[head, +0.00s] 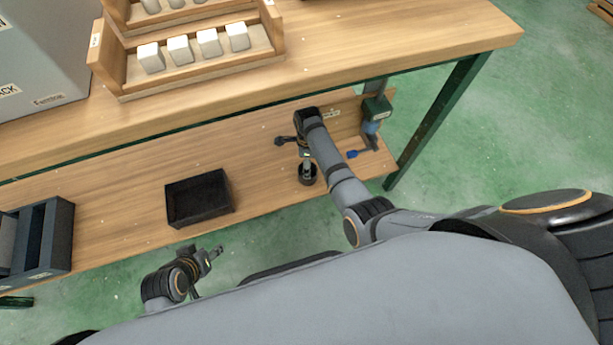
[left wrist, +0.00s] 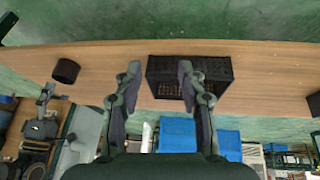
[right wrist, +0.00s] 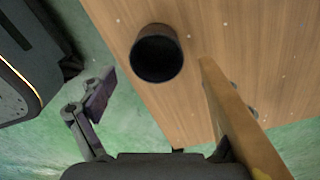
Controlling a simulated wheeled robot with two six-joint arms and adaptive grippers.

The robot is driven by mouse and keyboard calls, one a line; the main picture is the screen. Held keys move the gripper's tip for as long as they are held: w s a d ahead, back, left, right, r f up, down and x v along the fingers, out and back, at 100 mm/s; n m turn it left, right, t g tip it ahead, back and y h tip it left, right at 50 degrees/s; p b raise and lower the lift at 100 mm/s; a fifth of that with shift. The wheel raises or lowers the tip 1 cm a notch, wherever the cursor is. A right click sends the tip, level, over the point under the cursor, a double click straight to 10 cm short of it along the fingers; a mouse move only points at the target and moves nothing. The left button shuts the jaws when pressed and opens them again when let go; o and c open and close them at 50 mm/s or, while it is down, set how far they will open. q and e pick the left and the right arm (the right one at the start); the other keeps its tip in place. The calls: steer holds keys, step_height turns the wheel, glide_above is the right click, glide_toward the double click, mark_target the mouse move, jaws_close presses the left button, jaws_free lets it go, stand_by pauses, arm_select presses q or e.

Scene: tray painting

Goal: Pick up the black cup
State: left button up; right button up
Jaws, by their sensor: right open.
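The black cup (head: 307,178) stands on the lower wooden shelf, below my right gripper (head: 307,158). In the right wrist view the cup (right wrist: 157,53) shows its round open mouth, ahead of the gripper and apart from the one finger that shows clearly at left. The other finger is mostly hidden behind a wooden strip. My right gripper is open and empty. My left gripper (head: 214,256) is open and empty in front of the shelf. In the left wrist view its two fingers (left wrist: 158,75) stand apart, with the cup (left wrist: 66,71) at far left.
A black basket (head: 199,197) sits mid-shelf, and a dark grey rack (head: 57,240) stands at the left end. A blue and green tool (head: 372,125) is at the right end. The tabletop (head: 400,35) overhangs the shelf behind. A wooden strip (right wrist: 235,115) rises beside the cup.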

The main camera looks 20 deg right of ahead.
mark_target(314, 168)
steer(key=shift+f, duration=0.5)
steer(key=shift+a+f+b, duration=0.1)
steer(key=shift+f+b, duration=0.4)
steer(key=shift+f, duration=0.1)
arm_select(q)
steer(key=w+a+r+t, duration=0.1)
steer(key=w+r+t, duration=0.6)
steer(key=w+r, duration=0.4)
arm_select(e)
steer(key=shift+s+a+f+b, duration=0.15)
steer(key=shift+f+b, duration=0.25)
steer(key=shift+f, duration=0.2)
steer(key=shift+f+b, duration=0.45)
steer(key=shift+f, duration=0.2)
steer(key=shift+f+b, duration=0.45)
steer(key=shift+f, duration=0.3)
arm_select(q)
steer(key=w+r+t, duration=0.2)
steer(key=r+t, duration=0.2)
steer(key=r, duration=0.4)
steer(key=w+r+t, duration=0.3)
steer(key=r+t, duration=0.1)
steer(key=r, duration=0.5)
steer(key=shift+w+a+t, duration=0.25)
steer(key=shift+w+t, duration=0.05)
arm_select(e)
steer(key=shift+c, duration=0.2)
steer(key=c, duration=1.2)
